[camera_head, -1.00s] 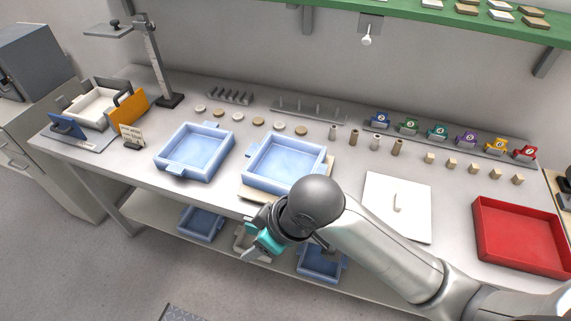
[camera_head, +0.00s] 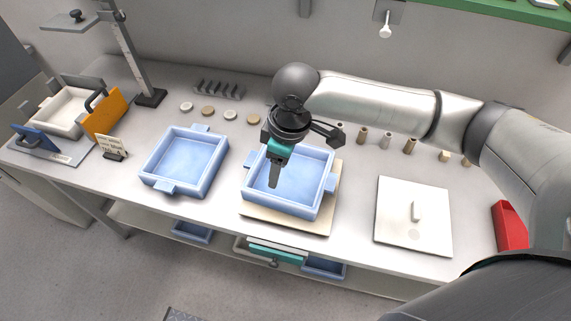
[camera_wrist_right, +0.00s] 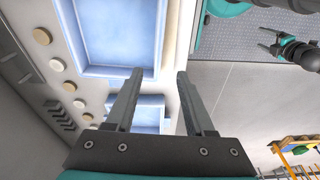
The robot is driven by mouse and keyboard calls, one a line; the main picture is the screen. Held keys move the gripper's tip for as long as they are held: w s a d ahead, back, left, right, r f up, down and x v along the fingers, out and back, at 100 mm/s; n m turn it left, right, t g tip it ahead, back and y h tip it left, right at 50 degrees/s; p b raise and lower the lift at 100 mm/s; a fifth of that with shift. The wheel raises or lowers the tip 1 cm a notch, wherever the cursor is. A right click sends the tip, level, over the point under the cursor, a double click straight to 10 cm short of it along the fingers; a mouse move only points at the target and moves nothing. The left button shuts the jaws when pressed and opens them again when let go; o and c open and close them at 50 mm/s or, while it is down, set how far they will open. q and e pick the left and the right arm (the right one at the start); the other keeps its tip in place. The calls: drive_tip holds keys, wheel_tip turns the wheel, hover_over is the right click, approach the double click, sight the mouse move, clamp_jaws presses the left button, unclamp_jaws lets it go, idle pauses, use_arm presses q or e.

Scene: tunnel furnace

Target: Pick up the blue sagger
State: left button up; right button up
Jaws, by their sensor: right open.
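One blue sagger (camera_head: 318,207) sits on a beige board on the table, in the middle of the head view. A second blue sagger (camera_head: 172,188) sits to its left, directly on the table. My right gripper (camera_head: 274,184) points down over the left part of the sagger on the board and hides some of it. In the wrist view the right gripper (camera_wrist_right: 160,74) is open, with nothing between its fingers. A blue sagger (camera_wrist_right: 115,35) lies beyond the fingertips there. My left gripper (camera_wrist_right: 268,41) shows small at the right of the wrist view, fingers apart and empty.
A white plate with a handle (camera_head: 430,238) lies right of the board (camera_head: 290,224). A red tray (camera_head: 510,230) is partly hidden by my arm. Small discs (camera_head: 208,112) and a rack (camera_head: 220,90) stand behind. More blue saggers (camera_head: 192,231) are on the lower shelf.

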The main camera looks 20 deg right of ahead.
hover_over(278, 199)
drive_tip(key=f, duration=0.5)
drive_tip(key=shift+s+a+f+b, duration=0.2)
drive_tip(key=shift+s+f+b, duration=0.1)
drive_tip(key=shift+f, duration=0.05)
drive_tip(key=shift+w+a+f, duration=0.1)
drive_tip(key=shift+w+f, duration=0.1)
drive_tip(key=shift+f, duration=1.85)
drive_tip(key=f, duration=0.3)
drive_tip(key=shift+w+d+f+b, duration=0.1)
drive_tip(key=shift+d+f+b, duration=0.2)
drive_tip(key=shift+d, duration=0.05)
drive_tip(key=shift+a+f, duration=0.1)
drive_tip(key=shift+f, duration=0.25)
use_arm(q)
drive_tip(key=s, duration=0.1)
drive_tip(key=s+f, duration=0.1)
drive_tip(key=s, duration=0.1)
drive_tip(key=shift+s+a+f+g, duration=0.1)
drive_tip(key=shift+f+g, duration=0.2)
drive_tip(key=shift+s, duration=0.1)
use_arm(e)
clamp_jaws()
